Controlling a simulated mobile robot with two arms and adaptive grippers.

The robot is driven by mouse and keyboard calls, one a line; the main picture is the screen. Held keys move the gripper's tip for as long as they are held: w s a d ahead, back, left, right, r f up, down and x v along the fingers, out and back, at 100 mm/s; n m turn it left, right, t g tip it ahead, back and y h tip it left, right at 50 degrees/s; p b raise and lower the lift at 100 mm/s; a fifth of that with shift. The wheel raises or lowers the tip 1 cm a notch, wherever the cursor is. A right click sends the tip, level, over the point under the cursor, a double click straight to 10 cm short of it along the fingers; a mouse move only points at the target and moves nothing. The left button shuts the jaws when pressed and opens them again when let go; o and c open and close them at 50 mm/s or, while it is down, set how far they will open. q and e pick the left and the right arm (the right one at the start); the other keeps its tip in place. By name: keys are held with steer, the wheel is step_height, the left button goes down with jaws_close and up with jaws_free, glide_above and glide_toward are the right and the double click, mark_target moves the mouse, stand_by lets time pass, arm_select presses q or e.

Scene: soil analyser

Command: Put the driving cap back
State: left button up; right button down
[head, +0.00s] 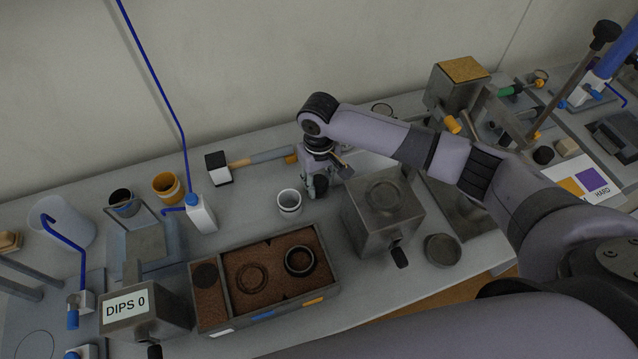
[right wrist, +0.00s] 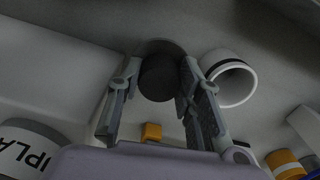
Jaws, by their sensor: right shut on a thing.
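The driving cap appears to be the dark round piece with a wider disc, seen in the right wrist view (right wrist: 160,78) between my fingers. In the head view a dark part of it (head: 320,184) shows beneath the wrist, partly hidden by the fingers. My right gripper (head: 317,182) is shut on it, low over the bench behind the grey box; whether the cap touches the bench I cannot tell. The fingers also show in the right wrist view (right wrist: 155,100), one on each side of the dark piece. My left gripper is not in view.
A white cup (head: 289,202) stands just left of the gripper. A mallet (head: 250,160) lies behind. The grey box (head: 384,212) is close on the right. The soil tray (head: 334,286) with dark rings is in front. A DIPS 0 block (head: 160,318) stands front left.

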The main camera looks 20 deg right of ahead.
mark_target(319, 181)
step_height(319, 181, down, 2)
steer(key=shift+w, duration=0.1)
steer(key=c, duration=1.4)
jaws_free()
steer(key=shift+f, duration=0.1)
step_height(319, 181, up, 12)
steer(key=shift+r+b, duration=0.2)
steer(key=shift+b, duration=0.3)
